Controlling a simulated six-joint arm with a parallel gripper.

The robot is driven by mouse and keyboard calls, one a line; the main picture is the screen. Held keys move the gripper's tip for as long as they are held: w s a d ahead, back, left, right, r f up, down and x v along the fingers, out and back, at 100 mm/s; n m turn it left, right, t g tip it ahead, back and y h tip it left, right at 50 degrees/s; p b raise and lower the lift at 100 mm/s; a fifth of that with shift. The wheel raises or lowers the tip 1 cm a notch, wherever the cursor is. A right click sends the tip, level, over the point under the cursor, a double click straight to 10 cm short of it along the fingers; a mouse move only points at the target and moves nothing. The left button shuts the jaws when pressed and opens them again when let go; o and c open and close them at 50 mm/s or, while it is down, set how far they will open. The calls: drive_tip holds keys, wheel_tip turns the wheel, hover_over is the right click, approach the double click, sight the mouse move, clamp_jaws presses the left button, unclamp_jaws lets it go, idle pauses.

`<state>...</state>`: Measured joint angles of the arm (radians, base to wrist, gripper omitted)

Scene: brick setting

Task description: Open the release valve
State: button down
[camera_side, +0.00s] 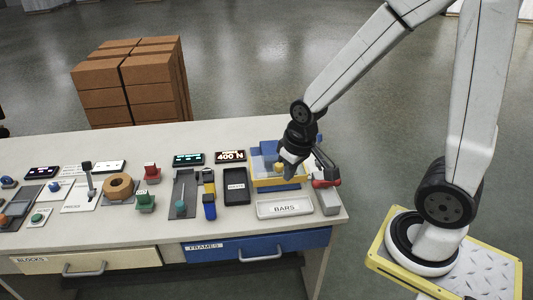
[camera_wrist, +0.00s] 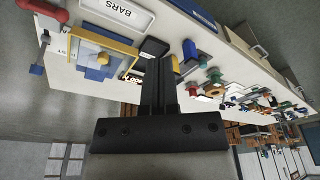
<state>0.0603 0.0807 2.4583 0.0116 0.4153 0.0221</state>
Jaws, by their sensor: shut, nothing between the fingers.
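My gripper (camera_side: 289,168) is at the right part of the bench, over or just beside the yellow-edged blue fixture (camera_side: 279,182). In the wrist view its dark fingers (camera_wrist: 160,68) are together and hold nothing. No part is labelled as a release valve that I can read. A red-ended handle on a grey body (camera_side: 327,184) stands at the bench's right end, and its red end shows at the top left of the wrist view (camera_wrist: 44,10). Left of the gripper, a grey slotted plate (camera_side: 185,187) carries a teal knob (camera_side: 181,208). My gripper appears apart from both.
A white BARS tray (camera_side: 285,209) lies in front of the fixture and a black tray (camera_side: 235,186) to its left. Bricks (camera_side: 133,85) are stacked behind.

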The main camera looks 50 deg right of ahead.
sight(327, 183)
drive_tip(key=w+d+f+m+g+y, duration=0.1)
drive_tip(key=w+d+f+m, duration=0.15)
drive_tip(key=d, duration=0.55)
drive_tip(key=w+d+f+m+g, duration=0.1)
drive_tip(key=w+d+f+m, duration=0.1)
drive_tip(key=w+d+m, duration=0.35)
drive_tip(key=w+d+f+m+g+y, duration=0.1)
drive_tip(key=w+d+f, duration=0.1)
drive_tip(key=d, duration=0.8)
drive_tip(key=s+d+f+m+y, duration=0.2)
drive_tip(key=s+d+f+m, duration=0.1)
drive_tip(key=d, duration=0.6)
drive_tip(key=shift+s+d+f+m+g, duration=0.2)
drive_tip(key=shift+d+f+m+g, duration=0.15)
drive_tip(key=shift+f, duration=0.55)
drive_tip(key=shift+a, duration=0.1)
drive_tip(key=shift+f, duration=0.1)
drive_tip(key=x, duration=1)
drive_tip(key=shift+s+a, duration=0.2)
drive_tip(key=shift+a, duration=0.25)
drive_tip(key=shift+s+a, duration=0.3)
drive_tip(key=shift+a, duration=0.4)
drive_tip(key=shift+s+a, duration=0.3)
drive_tip(key=shift+a, duration=0.4)
